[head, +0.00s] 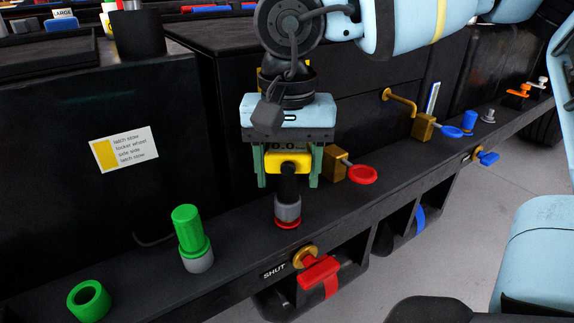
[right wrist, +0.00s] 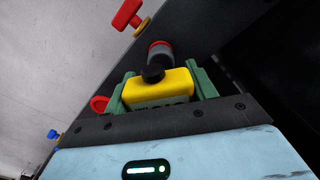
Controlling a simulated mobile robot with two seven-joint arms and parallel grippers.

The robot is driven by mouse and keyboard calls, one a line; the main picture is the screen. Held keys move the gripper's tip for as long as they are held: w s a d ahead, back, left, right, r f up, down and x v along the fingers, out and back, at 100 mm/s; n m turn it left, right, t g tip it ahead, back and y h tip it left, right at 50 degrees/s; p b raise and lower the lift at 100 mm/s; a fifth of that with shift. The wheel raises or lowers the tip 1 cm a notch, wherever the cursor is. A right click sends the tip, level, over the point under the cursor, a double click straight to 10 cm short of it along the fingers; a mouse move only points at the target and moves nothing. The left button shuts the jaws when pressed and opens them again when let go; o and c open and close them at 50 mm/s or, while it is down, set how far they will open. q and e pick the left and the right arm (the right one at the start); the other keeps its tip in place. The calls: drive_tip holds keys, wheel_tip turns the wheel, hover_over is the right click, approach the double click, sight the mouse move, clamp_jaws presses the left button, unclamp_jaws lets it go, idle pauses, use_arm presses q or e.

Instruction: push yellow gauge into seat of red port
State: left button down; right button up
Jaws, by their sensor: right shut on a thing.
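My right gripper (head: 288,178) is shut on the yellow gauge (head: 287,160), with one green finger on each side. The gauge's black stem (head: 289,186) points down at the red port (head: 287,213), a grey collar with a red ring on the dark rail. In the head view the stem overlaps the top of the collar. In the right wrist view the gauge (right wrist: 160,89) sits between the fingers (right wrist: 160,92), its black end close to the port (right wrist: 160,51). I cannot tell whether the stem has entered the seat. My left gripper is not in view.
A red-handled brass valve (head: 361,174) stands right of the port. A red lever (head: 318,272) by a SHUT label sits below it. A green cylinder (head: 190,235) and a green ring (head: 89,299) are to the left. Blue-handled valves (head: 447,130) stand further right along the rail.

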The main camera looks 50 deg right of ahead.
idle(0.4)
drive_tip(key=o, duration=1.2)
drive_tip(key=shift+c, duration=0.2)
drive_tip(key=shift+f, duration=0.1)
wheel_tip(320, 180, up, 8)
drive_tip(key=shift+p, duration=1.25)
drive_tip(key=shift+f, duration=0.1)
